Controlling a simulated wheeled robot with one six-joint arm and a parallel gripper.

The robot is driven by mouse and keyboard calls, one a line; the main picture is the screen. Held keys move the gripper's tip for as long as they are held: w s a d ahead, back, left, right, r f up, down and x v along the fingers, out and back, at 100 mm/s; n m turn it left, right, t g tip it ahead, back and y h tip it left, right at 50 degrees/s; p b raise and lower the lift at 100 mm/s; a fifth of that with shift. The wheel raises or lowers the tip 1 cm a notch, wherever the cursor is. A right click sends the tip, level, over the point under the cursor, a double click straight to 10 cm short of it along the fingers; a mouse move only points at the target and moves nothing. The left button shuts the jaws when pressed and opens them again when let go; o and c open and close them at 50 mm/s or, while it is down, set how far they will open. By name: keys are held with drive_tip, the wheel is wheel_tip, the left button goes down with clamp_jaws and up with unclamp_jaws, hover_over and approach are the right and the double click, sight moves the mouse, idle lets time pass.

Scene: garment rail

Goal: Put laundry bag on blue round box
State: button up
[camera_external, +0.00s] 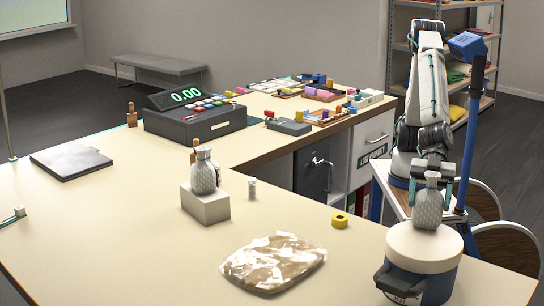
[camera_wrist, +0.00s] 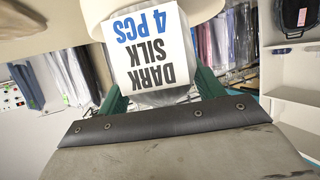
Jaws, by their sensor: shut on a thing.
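A grey patterned laundry bag (camera_external: 428,207) is upright over the cream lid of the blue round box (camera_external: 437,287) at the table's right front corner. Its base overlaps the lid; I cannot tell whether it touches. My gripper (camera_external: 432,178) is shut on the bag near its neck. In the wrist view the green fingers of my gripper (camera_wrist: 163,95) flank the bag, and its white tag (camera_wrist: 150,48) reads "DARK SILK 4 PCS" upside down. A second similar bag (camera_external: 204,175) stands on a white block (camera_external: 205,205) mid-table.
A brown-and-white mottled flat pack (camera_external: 273,262) lies left of the box. A yellow tape roll (camera_external: 340,221) and a small white bottle (camera_external: 252,188) stand behind it. A dark cash register (camera_external: 190,118) is farther back.

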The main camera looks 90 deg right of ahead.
drive_tip(key=shift+f, duration=0.1)
drive_tip(key=o, duration=1.1)
